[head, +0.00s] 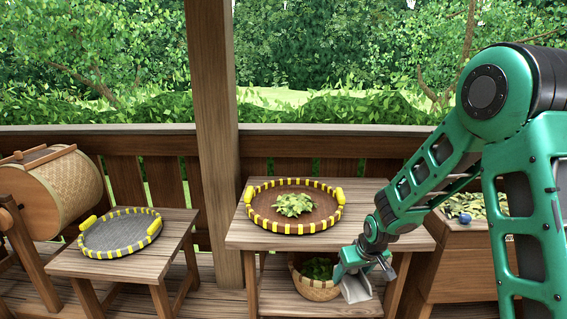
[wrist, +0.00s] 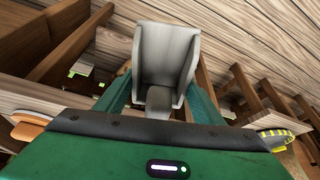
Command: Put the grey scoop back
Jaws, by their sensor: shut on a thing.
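The grey scoop (head: 357,288) is in my gripper (head: 366,264), in front of the right part of the middle table. In the wrist view the scoop (wrist: 165,58) stands between the two green fingers of my gripper (wrist: 160,100), its open mouth pointing away from the gripper. The gripper is shut on its short handle, which is partly hidden. In the head view the scoop hangs below the tabletop's level, just right of a woven basket of green leaves (head: 303,287). I cannot tell whether the scoop touches the lower shelf.
The middle table (head: 245,232) bears a round yellow-rimmed tray (head: 262,222) with leaves. A left table (head: 70,262) bears an empty grey tray (head: 120,233). A woven drum (head: 60,200) stands far left. A wooden box (head: 460,270) with leaves and a blue object (head: 464,218) stands right, behind my arm.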

